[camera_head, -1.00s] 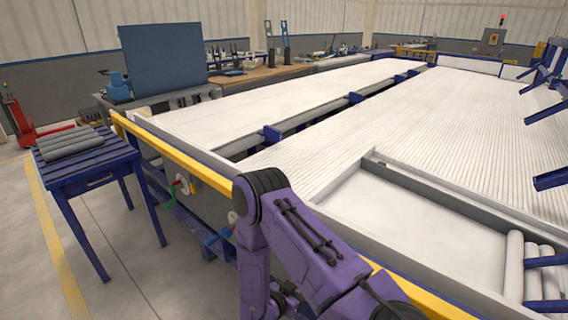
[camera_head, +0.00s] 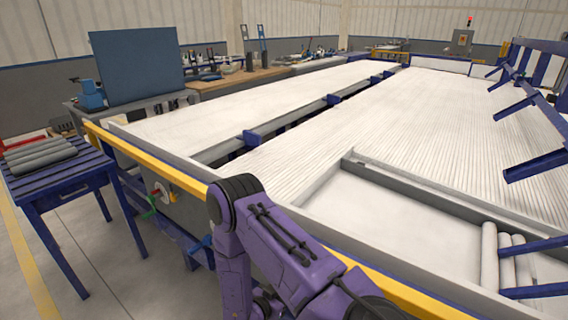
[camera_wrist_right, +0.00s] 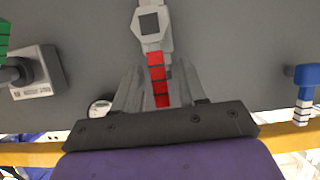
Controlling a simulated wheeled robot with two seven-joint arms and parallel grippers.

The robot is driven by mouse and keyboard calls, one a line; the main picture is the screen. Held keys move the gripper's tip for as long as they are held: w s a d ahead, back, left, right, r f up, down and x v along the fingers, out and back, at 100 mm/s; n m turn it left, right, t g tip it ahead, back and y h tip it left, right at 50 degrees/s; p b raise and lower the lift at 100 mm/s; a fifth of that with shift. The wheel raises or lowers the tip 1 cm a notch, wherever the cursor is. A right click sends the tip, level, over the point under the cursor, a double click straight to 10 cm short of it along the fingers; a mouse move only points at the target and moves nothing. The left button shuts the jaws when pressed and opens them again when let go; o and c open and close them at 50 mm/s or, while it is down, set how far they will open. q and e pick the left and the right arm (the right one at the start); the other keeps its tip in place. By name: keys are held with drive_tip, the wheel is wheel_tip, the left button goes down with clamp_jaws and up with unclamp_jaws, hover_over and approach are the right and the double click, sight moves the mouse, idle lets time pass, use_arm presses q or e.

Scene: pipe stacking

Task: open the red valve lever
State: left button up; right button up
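The red valve lever (camera_wrist_right: 156,72) shows in the right wrist view, running down from a grey valve body (camera_wrist_right: 152,22) on a grey panel. My right gripper (camera_wrist_right: 157,85) has a pale grey finger on each side of the lever. The lever's lower end is hidden behind the gripper's dark front plate. In the head view my purple right arm reaches down at the front edge of the machine, and its gripper is not visible there. My left gripper is in neither view.
A green handle (camera_wrist_right: 4,38) is left of the lever and a blue one (camera_wrist_right: 306,78) right of it. A yellow rail (camera_head: 150,160) edges the long white machine bed (camera_head: 380,200). A blue table (camera_head: 45,183) with grey pipes (camera_head: 40,155) stands left.

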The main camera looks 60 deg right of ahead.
drive_tip(key=v, duration=1)
drive_tip(key=shift+a+b, duration=0.25)
drive_tip(key=shift+b, duration=0.05)
drive_tip(key=shift+w, duration=0.1)
